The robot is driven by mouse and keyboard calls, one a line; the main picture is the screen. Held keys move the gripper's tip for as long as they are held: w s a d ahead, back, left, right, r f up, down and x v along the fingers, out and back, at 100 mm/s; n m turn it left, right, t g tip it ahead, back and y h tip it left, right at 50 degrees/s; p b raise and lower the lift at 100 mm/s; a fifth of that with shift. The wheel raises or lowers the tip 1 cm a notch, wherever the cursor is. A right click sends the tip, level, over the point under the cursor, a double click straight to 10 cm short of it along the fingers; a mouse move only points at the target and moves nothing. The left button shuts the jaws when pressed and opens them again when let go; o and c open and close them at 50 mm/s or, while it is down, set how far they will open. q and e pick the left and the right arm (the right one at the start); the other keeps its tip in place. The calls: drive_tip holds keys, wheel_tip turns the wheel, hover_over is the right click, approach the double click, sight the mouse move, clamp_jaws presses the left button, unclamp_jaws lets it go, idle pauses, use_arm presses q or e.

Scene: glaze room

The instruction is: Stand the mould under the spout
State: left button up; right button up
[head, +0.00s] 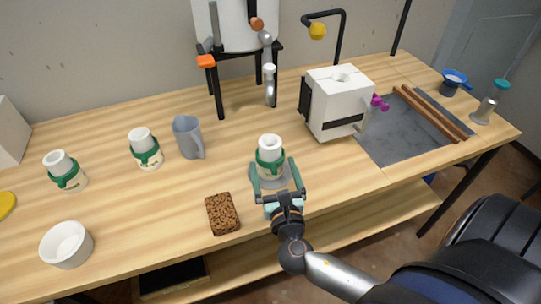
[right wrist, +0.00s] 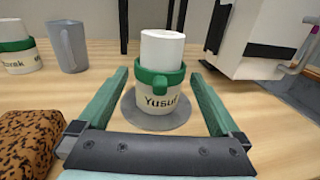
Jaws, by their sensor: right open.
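A white mould with a green band and the name "Yusuf" (head: 270,158) stands upright on a grey disc (head: 256,181) near the table's front edge. It also shows in the right wrist view (right wrist: 160,88). My right gripper (head: 275,172) is open, its green fingers on either side of this mould, with gaps between fingers and mould in the right wrist view. My left gripper is not in view.
Two similar green-banded pieces (head: 146,149) (head: 66,172) and a grey jug (head: 187,137) stand left. A brown speckled block (head: 222,213) lies front left of the gripper. A white box-shaped device (head: 340,100) stands right. A white bowl (head: 67,244) is front left.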

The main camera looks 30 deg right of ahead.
drive_tip(key=v, duration=0.6)
drive_tip(key=shift+s+a, duration=0.15)
drive_tip(key=shift+s, duration=0.1)
idle(0.9)
